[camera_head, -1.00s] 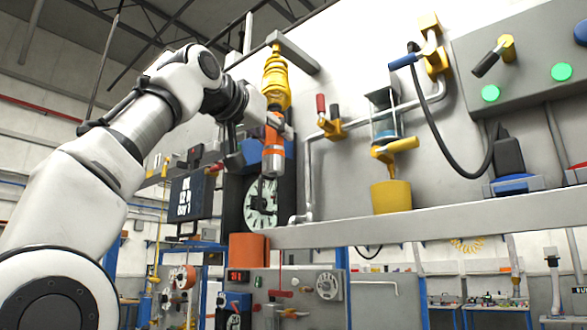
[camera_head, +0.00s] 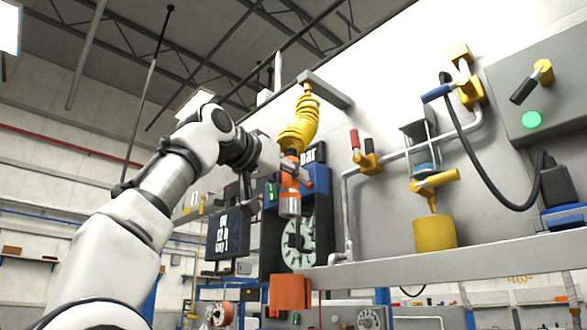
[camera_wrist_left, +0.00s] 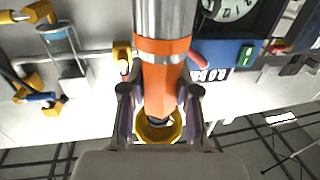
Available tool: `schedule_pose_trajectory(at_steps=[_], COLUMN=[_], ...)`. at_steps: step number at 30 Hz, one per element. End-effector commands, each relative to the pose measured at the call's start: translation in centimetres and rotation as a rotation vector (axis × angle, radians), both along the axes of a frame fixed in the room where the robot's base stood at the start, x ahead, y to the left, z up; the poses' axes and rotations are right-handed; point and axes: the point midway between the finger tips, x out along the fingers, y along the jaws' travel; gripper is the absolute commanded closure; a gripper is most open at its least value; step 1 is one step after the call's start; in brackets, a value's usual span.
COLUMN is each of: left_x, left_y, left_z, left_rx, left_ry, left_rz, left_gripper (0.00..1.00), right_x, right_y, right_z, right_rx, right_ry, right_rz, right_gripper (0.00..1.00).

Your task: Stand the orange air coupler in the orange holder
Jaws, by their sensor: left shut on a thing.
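The orange air coupler (camera_head: 290,185), with a silver lower end, hangs upright from a yellow coiled hose (camera_head: 299,130). My left gripper (camera_head: 291,172) is shut around its orange body. In the left wrist view, both fingers (camera_wrist_left: 160,105) sit on either side of the coupler (camera_wrist_left: 160,75), with the silver end pointing away from the hose. The orange holder (camera_head: 290,292) is at the left end of the grey shelf, below the coupler in the head view, with a clear gap between them. The holder's inside is hidden. My right gripper is not in view.
A round dial (camera_head: 299,243) on a dark panel is behind the coupler. A black display (camera_head: 227,235) is to its left. The grey shelf (camera_head: 450,257) carries a yellow cup (camera_head: 434,233).

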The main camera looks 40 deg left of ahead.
Motion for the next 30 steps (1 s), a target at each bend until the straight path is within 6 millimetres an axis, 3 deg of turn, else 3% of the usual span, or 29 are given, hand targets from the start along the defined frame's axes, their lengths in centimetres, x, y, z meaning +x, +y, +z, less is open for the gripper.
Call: schedule_pose_trajectory(at_steps=[21,30], left_x=[2.6,3.1], left_y=[4.5,5.3], left_z=[0.2,0.0], left_rx=[-0.001,0.001], left_ry=[-0.001,-0.001], left_rz=[0.0,0.0], left_gripper=[1.0,1.0], right_x=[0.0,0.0], right_y=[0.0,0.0], right_z=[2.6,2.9], right_rx=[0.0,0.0], right_ry=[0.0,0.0], right_rz=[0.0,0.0], right_gripper=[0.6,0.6])
